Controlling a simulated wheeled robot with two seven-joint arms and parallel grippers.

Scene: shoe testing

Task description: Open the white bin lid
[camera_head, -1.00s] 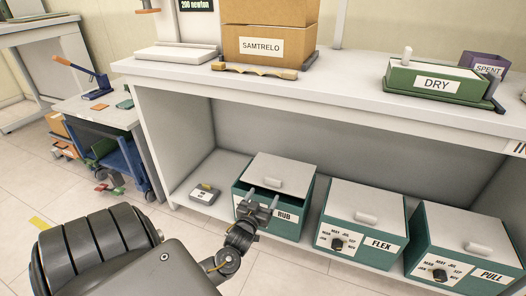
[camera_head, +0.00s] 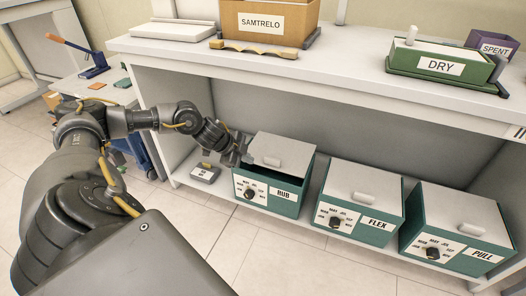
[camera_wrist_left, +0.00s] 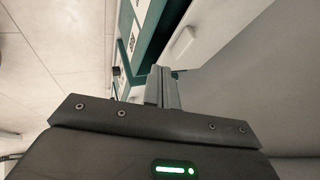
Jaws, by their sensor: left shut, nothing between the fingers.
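Three teal bins with white lids stand on the lower shelf. The RUB bin (camera_head: 265,192) is the leftmost, and its white lid (camera_head: 287,142) has a pale bar handle (camera_head: 267,160). My left gripper (camera_head: 243,150) is shut and empty at the left edge of this lid; I cannot tell whether it touches. In the left wrist view, the shut fingers (camera_wrist_left: 162,75) point toward a white lid (camera_wrist_left: 215,20) with its handle (camera_wrist_left: 181,45). My right gripper is out of view.
The FLEX bin (camera_head: 356,214) and PULL bin (camera_head: 455,244) stand to the right. A small grey device (camera_head: 205,172) lies left of the RUB bin. The worktop (camera_head: 340,62) overhangs the shelf, with a green DRY tray (camera_head: 437,68) and SAMTRELO box (camera_head: 270,22) on it.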

